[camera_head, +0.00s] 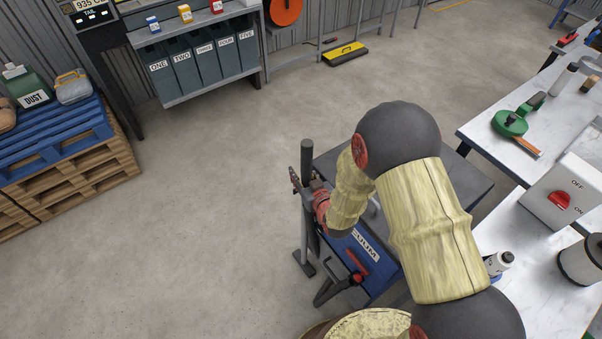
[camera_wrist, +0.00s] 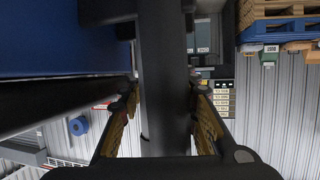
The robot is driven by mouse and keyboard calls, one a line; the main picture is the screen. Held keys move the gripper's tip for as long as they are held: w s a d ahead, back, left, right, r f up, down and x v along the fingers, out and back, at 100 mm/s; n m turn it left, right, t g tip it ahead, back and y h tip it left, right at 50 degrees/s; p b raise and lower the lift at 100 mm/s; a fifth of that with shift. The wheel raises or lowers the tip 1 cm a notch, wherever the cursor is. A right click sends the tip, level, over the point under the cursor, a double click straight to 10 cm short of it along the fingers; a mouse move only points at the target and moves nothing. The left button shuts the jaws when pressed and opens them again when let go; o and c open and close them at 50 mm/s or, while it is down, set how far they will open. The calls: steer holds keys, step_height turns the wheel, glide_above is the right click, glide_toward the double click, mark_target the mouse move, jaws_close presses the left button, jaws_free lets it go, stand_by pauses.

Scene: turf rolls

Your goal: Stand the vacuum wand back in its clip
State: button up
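The vacuum wand (camera_head: 307,160) is a dark, nearly upright tube with a foot on the floor below, beside a blue unit (camera_head: 372,262) whose label is partly covered. In the wrist view the wand (camera_wrist: 165,60) runs between the two fingers of my gripper (camera_wrist: 164,95). In the head view my gripper (camera_head: 314,196) is beside the upper part of the wand, partly hidden by my arm. I cannot make out the clip.
A dark table (camera_head: 470,180) stands behind my arm. White benches (camera_head: 480,127) with tools and a switch box (camera_head: 567,192) are at the right. Blue and wooden pallets (camera_head: 70,150) are at the left, a shelf with numbered bins (camera_head: 205,60) behind. The floor (camera_head: 200,230) at left is clear.

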steer(key=shift+r, duration=0.15)
steer(key=p+v, duration=0.3)
steer(key=v, duration=0.9)
steer(key=d+r+m+g+h, duration=0.1)
steer(key=d+r+g+h, duration=0.1)
steer(key=d+r, duration=0.5)
steer(key=d+r+m+g+h, duration=0.1)
steer(key=d+r+h, duration=0.15)
steer(key=r, duration=0.85)
steer(key=s+d+r+g, duration=0.1)
steer(key=s+r, duration=0.2)
steer(key=s, duration=0.4)
steer(key=s+d+r+m+g, duration=0.1)
steer(key=s+d+r, duration=0.1)
steer(key=s+r, duration=0.2)
steer(key=s+d+r+m+g, duration=0.1)
steer(key=s+r+g, duration=0.1)
steer(key=s, duration=0.8)
steer(key=shift+d+r+h, duration=0.25)
steer(key=shift+r+h, duration=0.1)
steer(key=shift+r, duration=0.55)
